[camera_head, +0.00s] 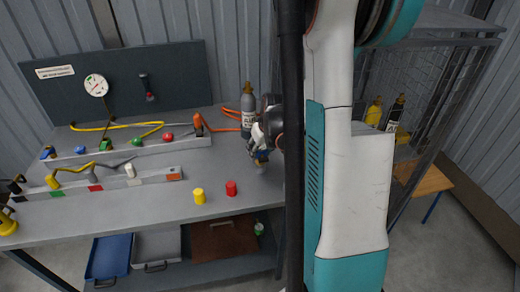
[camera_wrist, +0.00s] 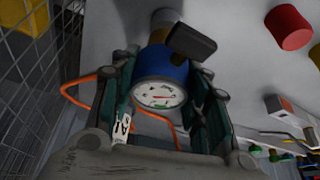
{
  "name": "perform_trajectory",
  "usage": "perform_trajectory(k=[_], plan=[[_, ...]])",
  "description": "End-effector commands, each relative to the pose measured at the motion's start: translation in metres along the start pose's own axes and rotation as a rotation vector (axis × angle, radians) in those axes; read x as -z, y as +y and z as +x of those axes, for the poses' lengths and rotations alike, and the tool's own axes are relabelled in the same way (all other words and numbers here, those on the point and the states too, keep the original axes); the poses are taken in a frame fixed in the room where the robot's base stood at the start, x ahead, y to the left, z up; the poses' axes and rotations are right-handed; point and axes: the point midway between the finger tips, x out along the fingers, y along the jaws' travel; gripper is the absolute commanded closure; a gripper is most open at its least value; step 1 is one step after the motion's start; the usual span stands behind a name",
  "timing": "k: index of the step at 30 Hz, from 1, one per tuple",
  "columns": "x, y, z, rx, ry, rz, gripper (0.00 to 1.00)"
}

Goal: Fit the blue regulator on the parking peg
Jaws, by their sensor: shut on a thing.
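The blue regulator (camera_wrist: 163,62) is between the fingers of my gripper (camera_wrist: 165,88) in the wrist view, its round white gauge facing the camera. A black knob or lever sticks out at its upper right. In the head view my gripper (camera_head: 264,143) is above the right part of the bench, beside a grey cylinder, and the regulator is mostly hidden there.
The grey cylinder (camera_head: 248,110) stands close behind my gripper with orange hose near it. Yellow (camera_head: 199,196) and red (camera_head: 231,188) caps stand on the front of the bench (camera_head: 150,204). Two rails with coloured fittings fill the left. A mesh cage (camera_head: 440,90) stands at right.

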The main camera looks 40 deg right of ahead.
Motion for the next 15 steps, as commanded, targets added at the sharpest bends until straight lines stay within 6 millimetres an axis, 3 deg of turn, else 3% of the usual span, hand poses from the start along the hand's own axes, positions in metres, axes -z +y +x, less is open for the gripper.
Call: perform_trajectory(k=[15], plan=[[-0.0032, 0.0000, 0.0082, 0.000, 0.000, 0.000, 0.82]])
